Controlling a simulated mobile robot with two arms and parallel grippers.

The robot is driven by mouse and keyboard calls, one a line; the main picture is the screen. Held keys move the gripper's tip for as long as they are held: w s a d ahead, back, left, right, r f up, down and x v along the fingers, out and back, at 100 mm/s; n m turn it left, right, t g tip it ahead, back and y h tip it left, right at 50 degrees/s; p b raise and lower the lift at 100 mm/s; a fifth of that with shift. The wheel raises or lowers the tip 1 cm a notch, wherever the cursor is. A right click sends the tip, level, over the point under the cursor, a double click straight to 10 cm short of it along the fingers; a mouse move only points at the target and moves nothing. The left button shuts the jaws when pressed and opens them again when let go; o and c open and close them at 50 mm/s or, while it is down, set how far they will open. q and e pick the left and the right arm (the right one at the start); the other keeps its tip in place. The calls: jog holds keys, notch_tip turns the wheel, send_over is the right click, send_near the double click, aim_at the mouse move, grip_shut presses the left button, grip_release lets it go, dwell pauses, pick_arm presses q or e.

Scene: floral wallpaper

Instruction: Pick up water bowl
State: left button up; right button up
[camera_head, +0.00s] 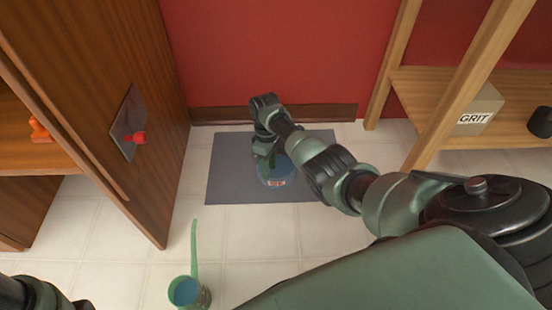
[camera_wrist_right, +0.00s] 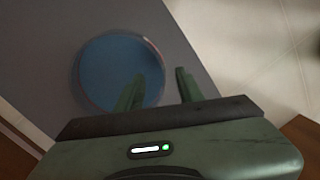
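The water bowl (camera_head: 278,172) is a round bowl with a blue inside and a small label on its front. It stands on a grey mat (camera_head: 228,170) on the floor, and its round blue inside (camera_wrist_right: 105,62) fills the upper left of the wrist view.
A green scoop (camera_head: 192,290) with a long handle and blue inside stands on the tiles at front. A wooden cabinet (camera_head: 150,180) borders the left. A wooden shelf (camera_head: 440,85) with a GRIT box (camera_head: 478,112) stands right. A red wall (camera_head: 275,55) closes the back.

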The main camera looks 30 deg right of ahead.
jog(key=f+b, duration=0.5)
jog(key=shift+s+a+f, duration=0.1)
jog(key=shift+s+a, duration=0.15)
jog(key=shift+a, duration=0.1)
grip_shut()
dwell(1.1)
